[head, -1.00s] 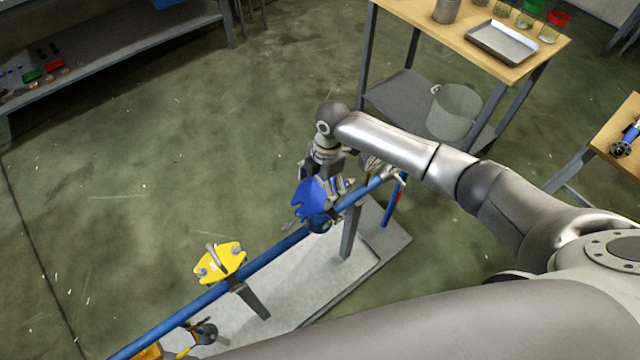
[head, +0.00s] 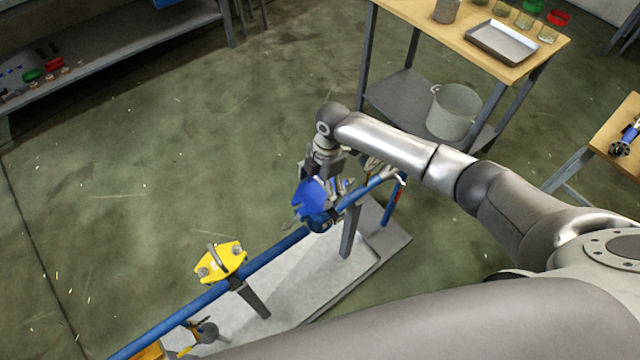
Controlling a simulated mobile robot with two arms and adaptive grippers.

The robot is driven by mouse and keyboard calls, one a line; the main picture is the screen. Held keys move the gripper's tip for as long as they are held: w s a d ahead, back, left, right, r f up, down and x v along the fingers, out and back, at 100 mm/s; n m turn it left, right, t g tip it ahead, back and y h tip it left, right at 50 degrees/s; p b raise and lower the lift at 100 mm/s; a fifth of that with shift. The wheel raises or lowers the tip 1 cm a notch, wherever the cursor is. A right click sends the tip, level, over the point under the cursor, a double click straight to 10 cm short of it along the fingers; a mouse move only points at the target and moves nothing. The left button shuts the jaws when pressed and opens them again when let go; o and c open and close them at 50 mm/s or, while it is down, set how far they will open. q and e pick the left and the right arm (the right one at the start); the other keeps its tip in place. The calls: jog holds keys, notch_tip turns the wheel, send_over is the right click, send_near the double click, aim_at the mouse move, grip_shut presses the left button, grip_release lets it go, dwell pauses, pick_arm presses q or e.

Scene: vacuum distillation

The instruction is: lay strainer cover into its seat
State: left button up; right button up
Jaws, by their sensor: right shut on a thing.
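A flat blue plate, which looks like the strainer cover (head: 311,198), hangs at my right gripper (head: 322,182). The gripper points down and is shut on it. The cover is just above and against a blue round body, likely the strainer (head: 320,222), on the blue pipe (head: 272,253). The seat itself is hidden under the cover, and I cannot tell whether cover and seat touch. The fingertips are partly hidden. My left gripper is not in view.
A yellow plate-like fitting (head: 221,262) sits on the pipe to the left. The pipe stands on posts on a grey base (head: 340,268). A wooden table (head: 480,45) holds a metal tray (head: 502,42); a bucket (head: 453,111) stands on its lower shelf. The floor at left is clear.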

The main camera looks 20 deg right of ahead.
jog(key=shift+f, duration=0.75)
dwell(1.3)
jog(key=o, duration=1.6)
jog(key=shift+c, duration=0.2)
jog(key=shift+o, duration=0.7)
jog(key=shift+s+f, duration=0.1)
notch_tip(320, 180, up, 12)
jog(key=d, duration=0.1)
jog(key=shift+w+d, duration=0.3)
jog(key=shift+w, duration=0.05)
